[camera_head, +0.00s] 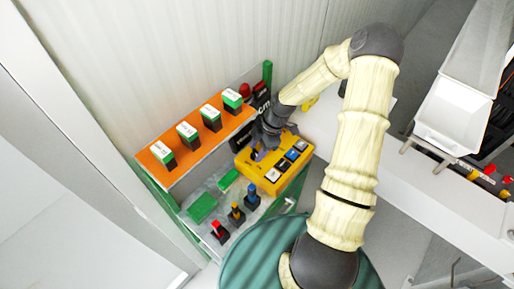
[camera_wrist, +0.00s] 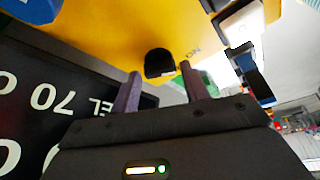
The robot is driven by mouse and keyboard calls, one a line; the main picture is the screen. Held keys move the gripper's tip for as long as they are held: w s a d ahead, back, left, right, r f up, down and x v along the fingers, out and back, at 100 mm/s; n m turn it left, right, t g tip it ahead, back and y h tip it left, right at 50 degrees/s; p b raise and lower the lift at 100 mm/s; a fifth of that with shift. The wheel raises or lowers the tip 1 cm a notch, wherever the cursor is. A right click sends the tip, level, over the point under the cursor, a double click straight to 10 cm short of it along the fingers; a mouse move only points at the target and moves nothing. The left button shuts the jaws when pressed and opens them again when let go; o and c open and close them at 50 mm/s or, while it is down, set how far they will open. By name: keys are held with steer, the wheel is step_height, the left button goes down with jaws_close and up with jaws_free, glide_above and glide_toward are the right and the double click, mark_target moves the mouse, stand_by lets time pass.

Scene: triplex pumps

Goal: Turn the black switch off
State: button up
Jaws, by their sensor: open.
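The black switch (camera_wrist: 160,63) is a small rounded black knob on a yellow box, with the letters ON printed to its right in the wrist view. In the head view the yellow box (camera_head: 263,179) stands near the middle, and my gripper hides most of its upper left part, so I cannot make out the switch there. My gripper (camera_wrist: 161,70) is open, with one dark finger to each side of the switch in the picture. It also shows in the head view (camera_head: 258,152), over the box's upper left side. I cannot tell whether the fingers touch the switch.
A row of white, black and blue buttons (camera_head: 292,155) lies on the box's right side. An orange panel (camera_head: 191,146) with several green-and-white switches stands at left. Red, orange and blue levers (camera_head: 236,216) stand below. A black lettered panel (camera_wrist: 50,95) lies close at left in the wrist view.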

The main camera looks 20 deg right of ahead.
steer(key=shift+a+f, duration=0.1)
steer(key=shift+f, duration=0.15)
steer(key=shift+c, duration=0.3)
steer(key=c, duration=0.7)
steer(key=shift+o, duration=0.3)
